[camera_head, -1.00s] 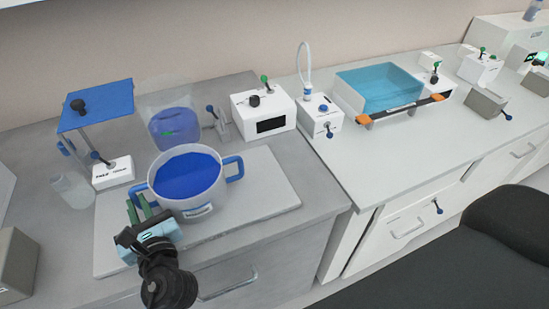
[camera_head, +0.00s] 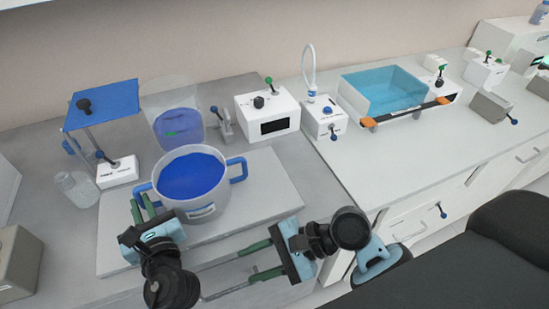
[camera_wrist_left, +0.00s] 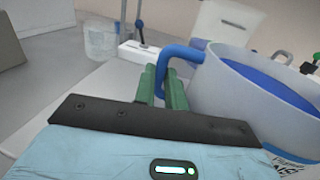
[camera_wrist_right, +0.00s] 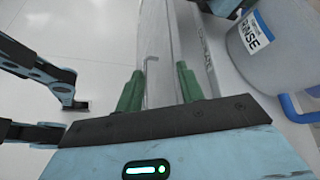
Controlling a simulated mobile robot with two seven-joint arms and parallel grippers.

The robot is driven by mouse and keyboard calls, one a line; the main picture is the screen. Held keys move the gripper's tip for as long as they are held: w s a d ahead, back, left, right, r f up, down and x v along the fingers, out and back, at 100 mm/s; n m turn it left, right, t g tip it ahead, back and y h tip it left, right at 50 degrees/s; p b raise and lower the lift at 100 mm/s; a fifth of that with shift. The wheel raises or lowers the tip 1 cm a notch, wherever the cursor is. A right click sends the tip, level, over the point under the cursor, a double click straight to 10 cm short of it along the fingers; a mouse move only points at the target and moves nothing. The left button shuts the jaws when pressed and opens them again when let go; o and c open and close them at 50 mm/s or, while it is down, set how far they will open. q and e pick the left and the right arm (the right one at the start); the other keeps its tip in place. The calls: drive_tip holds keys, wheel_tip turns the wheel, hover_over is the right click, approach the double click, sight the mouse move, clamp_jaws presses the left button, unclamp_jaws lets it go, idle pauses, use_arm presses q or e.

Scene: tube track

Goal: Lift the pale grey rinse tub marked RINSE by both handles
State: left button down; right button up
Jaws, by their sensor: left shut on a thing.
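The pale grey rinse tub (camera_head: 213,197), with blue contents, sits upright on a pale board at the bench front. It has a blue left handle (camera_head: 140,189) and a blue right handle (camera_head: 239,171). My left gripper (camera_head: 143,206) is shut on the left handle; in the left wrist view its green fingers (camera_wrist_left: 164,85) stand either side of it. My right gripper (camera_head: 246,265) is open and empty at the bench's front edge, below and right of the tub, apart from the right handle. The RINSE label (camera_wrist_right: 256,30) shows in the right wrist view.
The pale board (camera_head: 265,190) has bare room right of the tub. A blue-topped stand (camera_head: 103,103) and a clear bottle (camera_head: 76,188) are at left. A clear beaker (camera_head: 172,120) and a white box (camera_head: 267,115) stand behind. A teal bath (camera_head: 385,90) is further right.

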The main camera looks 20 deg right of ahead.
drive_tip(key=w+d+r+m+t+h, duration=0.1)
drive_tip(key=w+d+r+m+t, duration=0.2)
drive_tip(key=w+d+r+m, duration=0.4)
drive_tip(key=w+d+r+m+t, duration=0.25)
drive_tip(key=w+d+m, duration=0.2)
drive_tip(key=d, duration=0.45)
drive_tip(key=shift+g, duration=0.25)
drive_tip(key=x, duration=1.2)
drive_tip(key=shift+w+a+r, duration=0.1)
drive_tip(key=shift+w+a, duration=0.1)
drive_tip(key=shift+w, duration=0.25)
drive_tip(key=shift+c, duration=0.5)
clamp_jaws()
